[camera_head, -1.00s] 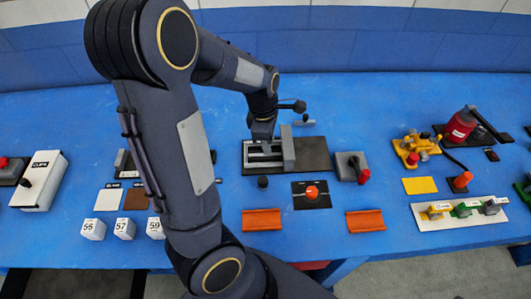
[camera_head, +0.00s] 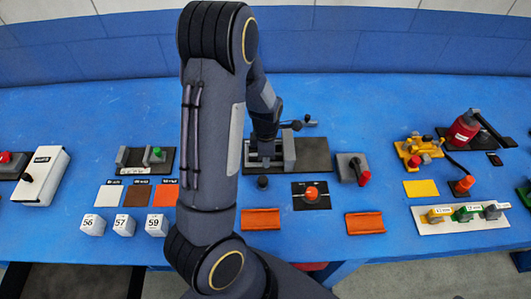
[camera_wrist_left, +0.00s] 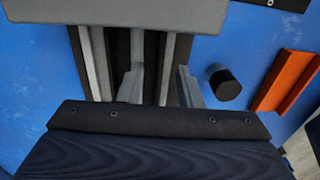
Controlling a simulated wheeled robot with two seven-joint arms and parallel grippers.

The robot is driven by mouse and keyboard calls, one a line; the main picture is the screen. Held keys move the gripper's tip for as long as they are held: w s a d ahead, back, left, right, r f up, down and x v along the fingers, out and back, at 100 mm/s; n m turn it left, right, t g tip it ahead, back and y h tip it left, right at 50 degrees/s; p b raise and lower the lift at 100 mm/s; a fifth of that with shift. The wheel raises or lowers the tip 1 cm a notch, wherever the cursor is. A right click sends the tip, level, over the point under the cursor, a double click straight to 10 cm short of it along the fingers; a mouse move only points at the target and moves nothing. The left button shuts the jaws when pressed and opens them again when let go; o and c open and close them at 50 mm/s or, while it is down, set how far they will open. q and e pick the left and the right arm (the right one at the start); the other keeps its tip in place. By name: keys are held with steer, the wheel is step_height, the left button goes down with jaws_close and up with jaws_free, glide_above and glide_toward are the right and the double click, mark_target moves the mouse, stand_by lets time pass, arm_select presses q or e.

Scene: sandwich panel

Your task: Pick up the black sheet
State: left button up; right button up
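No loose black sheet stands out clearly. Dark flat pieces in the head view are the black base plate (camera_head: 314,155) of the grey press-like fixture (camera_head: 289,150) and a small black plate (camera_head: 322,203) under an orange-red knob. My left gripper (camera_head: 264,155) points down at the left part of that fixture, partly hidden by my arm. In the left wrist view its two grey fingers (camera_wrist_left: 160,82) stand apart over the fixture's rails, with dark strips behind them. I see nothing clearly held. My right gripper is not in view.
White (camera_head: 109,196), brown (camera_head: 137,195) and orange (camera_head: 165,194) squares lie at the left behind numbered white blocks (camera_head: 124,226). Orange channels (camera_head: 261,220) lie along the front. A black cylinder (camera_wrist_left: 224,82) stands near the fingers. Yellow and red devices (camera_head: 420,150) stand at the right.

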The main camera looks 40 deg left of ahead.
arm_select(q)
jaws_close()
stand_by(0.3)
steer(key=shift+r, duration=0.1)
